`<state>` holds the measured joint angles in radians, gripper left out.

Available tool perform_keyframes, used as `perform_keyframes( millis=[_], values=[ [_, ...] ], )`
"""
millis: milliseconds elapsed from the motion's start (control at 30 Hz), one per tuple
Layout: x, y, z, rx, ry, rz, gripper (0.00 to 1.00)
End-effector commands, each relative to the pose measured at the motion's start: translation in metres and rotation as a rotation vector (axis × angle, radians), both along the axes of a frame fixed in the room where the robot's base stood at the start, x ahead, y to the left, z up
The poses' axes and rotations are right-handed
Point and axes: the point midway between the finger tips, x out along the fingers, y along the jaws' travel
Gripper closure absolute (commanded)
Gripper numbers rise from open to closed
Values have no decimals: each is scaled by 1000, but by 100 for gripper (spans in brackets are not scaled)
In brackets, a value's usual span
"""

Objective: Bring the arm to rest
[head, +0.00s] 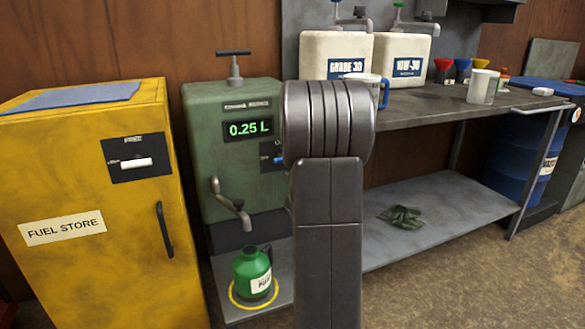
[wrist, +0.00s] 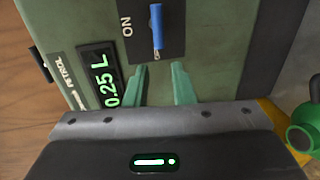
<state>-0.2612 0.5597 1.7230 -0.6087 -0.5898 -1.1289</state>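My gripper (wrist: 160,67) is open and empty in the wrist view, its two teal fingers apart. The fingertips point at the green petrol dispenser (head: 205,110), just below a blue lever (wrist: 156,27) on a dark plate marked ON. I cannot tell how far they are from the panel. In the head view my own arm stands upright in front of the dispenser's right side and hides the gripper. The display (head: 247,129) reads 0.25 L. A green jug (head: 250,270) stands under the spout (head: 232,208), inside a yellow ring.
A yellow fuel store cabinet (head: 85,270) stands at left, with a handle and a white switch. Dark gloves (head: 402,217) lie on the lower shelf. Open floor lies at front right.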

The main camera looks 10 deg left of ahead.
Motion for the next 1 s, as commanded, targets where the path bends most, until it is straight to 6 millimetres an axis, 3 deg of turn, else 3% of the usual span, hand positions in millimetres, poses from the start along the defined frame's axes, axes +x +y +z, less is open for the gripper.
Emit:
perform_keyframes(
  millis=[200, 567, 767, 1000],
  values=[
    [-9, -6, 2, 0, -1, 0, 77],
    [-6, -4, 1, 0, -1, 1, 77],
    [14, 10, -6, 0, -1, 2, 77],
    [52, 35, -15, 0, -2, 1, 77]
  ],
)
